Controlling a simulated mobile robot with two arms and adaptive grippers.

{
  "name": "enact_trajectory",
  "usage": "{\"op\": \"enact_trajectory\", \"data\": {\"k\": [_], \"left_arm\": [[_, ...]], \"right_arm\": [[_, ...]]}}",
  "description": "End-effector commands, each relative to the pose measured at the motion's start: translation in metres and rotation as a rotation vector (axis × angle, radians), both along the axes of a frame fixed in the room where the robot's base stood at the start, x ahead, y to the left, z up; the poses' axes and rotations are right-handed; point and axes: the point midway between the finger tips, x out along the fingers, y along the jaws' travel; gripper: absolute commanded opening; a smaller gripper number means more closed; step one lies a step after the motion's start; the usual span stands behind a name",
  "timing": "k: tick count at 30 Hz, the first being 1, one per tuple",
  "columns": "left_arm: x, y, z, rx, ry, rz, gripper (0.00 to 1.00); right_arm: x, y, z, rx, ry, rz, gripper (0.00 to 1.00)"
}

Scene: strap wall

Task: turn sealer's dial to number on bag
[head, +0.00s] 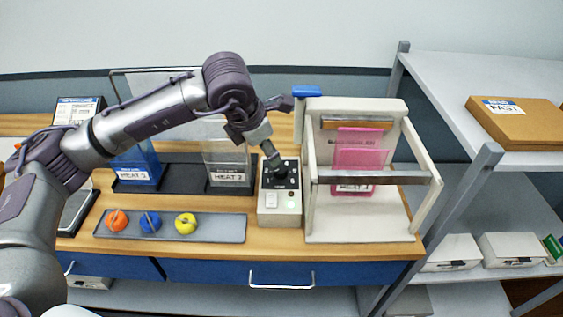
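The bag sealer (312,150) is a pale frame with a metal bar, standing on the wooden bench. A pink bag (358,152) hangs in it; its label reads HEAT and a small number, perhaps 4 or 1, partly behind the bar. The sealer's control box (268,218) stands at its left, with a black top panel, a white switch and a small light. My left gripper (276,165) points down at the black panel, over the dial's place. It hides the dial, and its setting cannot be read. Whether the fingers hold the dial is unclear. My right gripper is out of view.
A blue bag (138,162) labelled HEAT 2 and a clear bag (229,160), seemingly HEAT 3, stand in holders left of the control box. A grey tray (222,230) holds orange, blue and yellow round pieces. A shelf with a cardboard box (520,124) stands at right.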

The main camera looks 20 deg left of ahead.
Motion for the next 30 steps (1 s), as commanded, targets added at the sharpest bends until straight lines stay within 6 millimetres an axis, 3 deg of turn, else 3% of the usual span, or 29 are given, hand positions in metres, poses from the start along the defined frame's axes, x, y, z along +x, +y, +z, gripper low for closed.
{"op": "enact_trajectory", "data": {"k": [3,6,8,15,20,29,30], "left_arm": [[0.009,-0.004,-0.022,-0.001,0.006,-0.001,0.63],[0.019,-0.007,-0.041,-0.003,0.006,-0.001,0.63],[0.023,-0.008,-0.053,-0.002,0.006,-0.003,0.63],[0.040,-0.013,-0.088,-0.003,0.003,-0.002,0.63],[0.045,-0.014,-0.100,-0.003,0.002,-0.003,0.63],[0.046,-0.014,-0.103,-0.004,0.000,-0.004,0.63],[0.046,-0.014,-0.102,-0.004,0.000,-0.004,0.58]], "right_arm": [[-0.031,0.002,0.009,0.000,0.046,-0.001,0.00],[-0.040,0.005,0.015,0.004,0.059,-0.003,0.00],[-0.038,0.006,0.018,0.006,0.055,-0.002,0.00],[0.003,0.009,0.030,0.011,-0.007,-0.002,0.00],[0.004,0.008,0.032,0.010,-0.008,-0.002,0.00],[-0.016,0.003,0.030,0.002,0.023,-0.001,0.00],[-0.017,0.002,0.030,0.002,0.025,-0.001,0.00]]}}
